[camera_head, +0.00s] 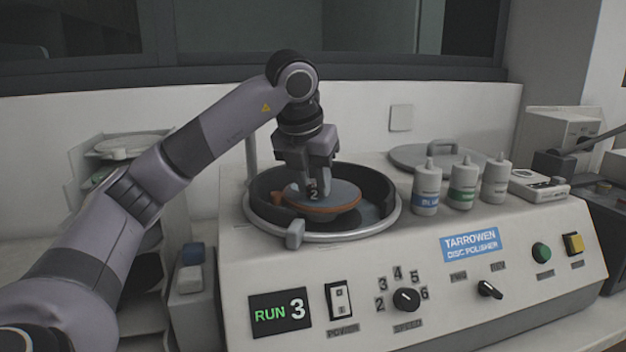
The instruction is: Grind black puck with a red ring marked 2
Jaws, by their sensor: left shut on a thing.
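My left gripper (313,188) points down over the polisher's bowl (391,200). It is shut on a small black puck (313,190) with a white 2 on it. The puck is at the top face of the grey disc with an orange rim (338,196). I cannot tell whether it touches the disc, and its red ring cannot be made out. My right gripper is not in view.
Bottles with blue (427,188), green (463,184) and pale (495,180) labels stand right of the bowl. A round grey lid (430,157) lies behind them. A green button (541,253) and a yellow button (573,244) are on the right front. A shelf rack (150,270) stands left.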

